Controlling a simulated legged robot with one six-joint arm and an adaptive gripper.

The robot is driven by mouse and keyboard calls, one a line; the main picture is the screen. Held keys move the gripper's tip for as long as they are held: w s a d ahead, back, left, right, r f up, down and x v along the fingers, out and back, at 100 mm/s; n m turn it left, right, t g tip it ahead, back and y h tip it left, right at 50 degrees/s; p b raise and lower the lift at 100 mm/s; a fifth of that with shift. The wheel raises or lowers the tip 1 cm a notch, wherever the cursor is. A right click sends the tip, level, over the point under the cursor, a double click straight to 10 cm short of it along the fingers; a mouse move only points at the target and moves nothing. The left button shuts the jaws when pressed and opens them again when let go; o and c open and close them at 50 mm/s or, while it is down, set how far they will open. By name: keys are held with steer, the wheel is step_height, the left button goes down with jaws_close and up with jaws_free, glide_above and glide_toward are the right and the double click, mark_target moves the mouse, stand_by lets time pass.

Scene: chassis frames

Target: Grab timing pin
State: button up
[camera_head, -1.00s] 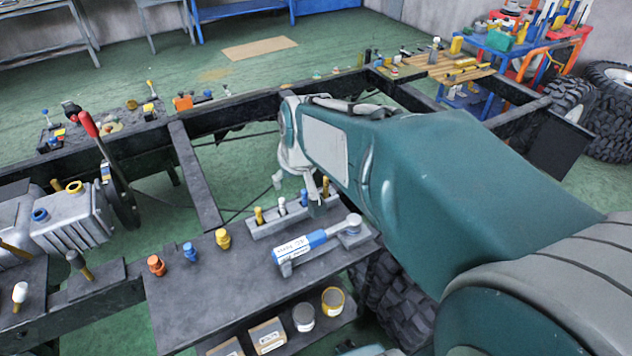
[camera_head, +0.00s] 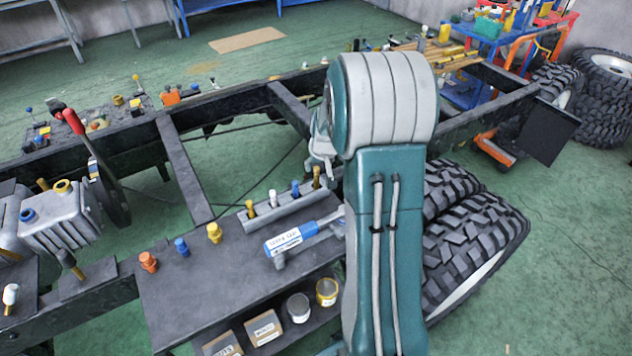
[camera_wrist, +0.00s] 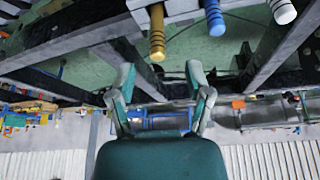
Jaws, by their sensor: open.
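A grey rack (camera_head: 290,211) on the dark shelf holds a row of upright pins: a gold pin (camera_head: 250,208), a white pin (camera_head: 272,198), a blue pin (camera_head: 295,188) and another gold pin (camera_head: 316,177) at the right end. I cannot tell which is the timing pin. In the wrist view a gold pin (camera_wrist: 157,32), the blue pin (camera_wrist: 214,17) and the white pin (camera_wrist: 283,12) show at the top. My gripper (camera_wrist: 161,73) is open and empty, its fingers apart from the pins. In the head view my arm partly hides it, close to the right-end gold pin.
A blue-and-grey tool (camera_head: 295,238) lies in front of the rack. Orange (camera_head: 148,262), blue (camera_head: 181,247) and yellow (camera_head: 214,232) plugs stand left on the shelf (camera_head: 225,275). Cans and boxes sit below. Black frame rails (camera_head: 185,180) run behind; large tyres (camera_head: 475,240) stand right.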

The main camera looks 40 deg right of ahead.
mark_target(317, 169)
steer(key=x, duration=0.6)
steer(key=shift+w+d, duration=0.35)
steer(key=shift+w, duration=0.1)
steer(key=shift+c, duration=0.4)
jaws_close()
